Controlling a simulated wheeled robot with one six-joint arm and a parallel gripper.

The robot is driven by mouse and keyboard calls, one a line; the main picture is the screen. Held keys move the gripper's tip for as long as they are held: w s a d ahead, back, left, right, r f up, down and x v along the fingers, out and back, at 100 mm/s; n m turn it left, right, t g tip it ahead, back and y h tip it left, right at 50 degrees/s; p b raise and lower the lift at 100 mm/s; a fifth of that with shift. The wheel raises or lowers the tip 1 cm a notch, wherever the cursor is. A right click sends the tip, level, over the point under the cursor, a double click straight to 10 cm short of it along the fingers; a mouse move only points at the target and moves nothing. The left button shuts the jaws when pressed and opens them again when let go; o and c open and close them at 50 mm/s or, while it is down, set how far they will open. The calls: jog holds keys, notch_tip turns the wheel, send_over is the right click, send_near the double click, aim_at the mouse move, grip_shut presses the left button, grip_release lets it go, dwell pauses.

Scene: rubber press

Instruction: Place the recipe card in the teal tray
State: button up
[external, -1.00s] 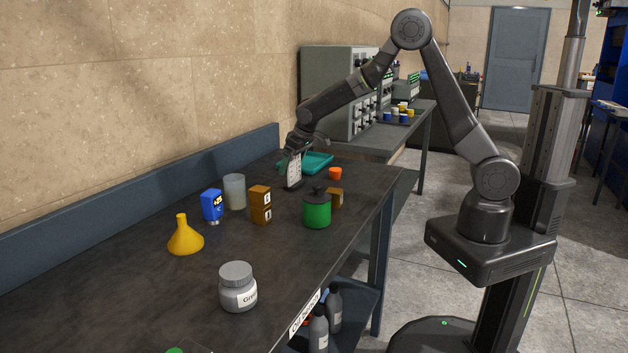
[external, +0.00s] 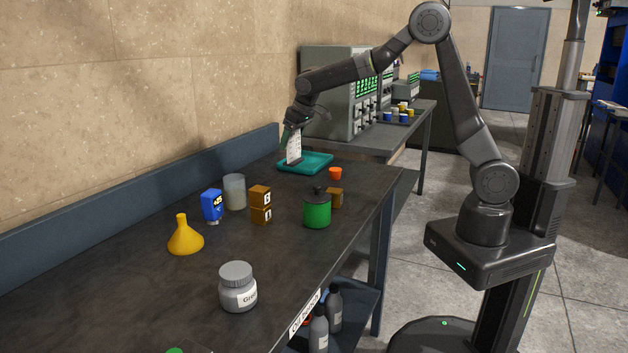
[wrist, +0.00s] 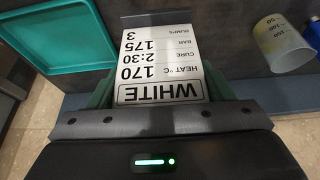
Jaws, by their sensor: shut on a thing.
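The recipe card (external: 295,148) is a white upright plate with a dark foot. In the wrist view its printed face (wrist: 158,62) shows "WHITE" and several lines of settings. My gripper (external: 291,133) is shut on the card's upper end and holds it upright. The teal tray (external: 318,164) lies on the dark bench at its far end, and nothing shows in it. The card's foot overlaps the tray's left part in the external view. In the wrist view the tray (wrist: 60,66) is left of the card. I cannot tell whether the foot touches anything.
The wall runs along the bench's left.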

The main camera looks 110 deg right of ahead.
jog(key=s+d+r+m+g+p, duration=0.1)
jog(key=s+d+m, duration=0.1)
jog(key=s+d, duration=0.4)
jog(key=s+d+r+m+p, duration=0.2)
jog(key=s+d, duration=0.2)
jog(key=d, duration=0.4)
jog(key=shift+h, duration=0.4)
jog(key=shift+d+f+p, duration=0.15)
jog(key=shift+f+p, duration=0.45)
jog(key=shift+f, duration=4.65)
jog(key=shift+f, duration=0.1)
jog(key=o, duration=0.9)
jog(key=shift+f, duration=0.15)
jog(key=shift+c, duration=0.2)
jog(key=o, duration=0.4)
jog(key=shift+o, duration=0.2)
